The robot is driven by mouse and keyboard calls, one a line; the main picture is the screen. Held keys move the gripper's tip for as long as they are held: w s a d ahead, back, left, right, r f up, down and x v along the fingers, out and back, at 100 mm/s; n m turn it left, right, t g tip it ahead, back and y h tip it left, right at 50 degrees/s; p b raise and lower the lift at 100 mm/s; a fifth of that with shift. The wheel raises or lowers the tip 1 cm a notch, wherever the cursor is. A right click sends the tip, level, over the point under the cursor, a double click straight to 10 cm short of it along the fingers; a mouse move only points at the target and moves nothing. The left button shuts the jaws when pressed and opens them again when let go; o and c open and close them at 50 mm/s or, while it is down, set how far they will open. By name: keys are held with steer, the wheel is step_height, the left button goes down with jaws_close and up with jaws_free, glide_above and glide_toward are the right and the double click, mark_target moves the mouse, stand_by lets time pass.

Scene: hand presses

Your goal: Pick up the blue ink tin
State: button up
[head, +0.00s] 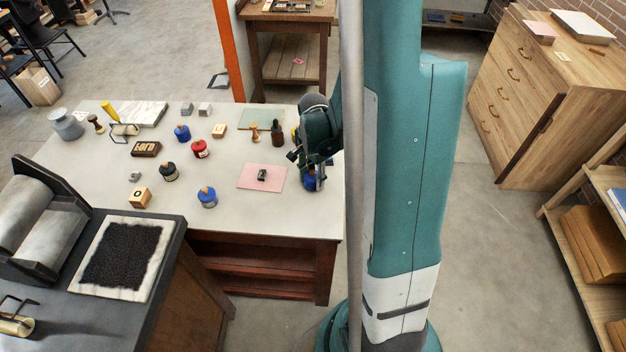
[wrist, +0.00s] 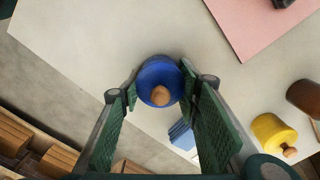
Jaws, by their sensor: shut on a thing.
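A blue ink tin (head: 311,184) with a wooden knob is at the right edge of the pale table, partly hidden by my gripper (head: 309,168). In the wrist view the same blue tin (wrist: 150,76) sits between the fingertips of my gripper (wrist: 159,90), which is shut on it. Its round wooden knob faces the camera. I cannot tell whether the tin touches the table top. Two other blue tins stand on the table: one at the back (head: 182,133) and one near the front edge (head: 207,198).
A pink sheet (head: 250,184) with a small dark object lies left of my gripper. A red tin (head: 200,149), a black tin (head: 169,172) and a dark bottle (head: 277,131) stand on the table. In the wrist view a yellow tin (wrist: 270,134) is close to my right finger.

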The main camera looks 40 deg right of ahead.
steer(key=shift+r, duration=0.2)
steer(key=shift+r+p, duration=0.95)
steer(key=shift+r, duration=3.85)
steer(key=shift+r, duration=0.1)
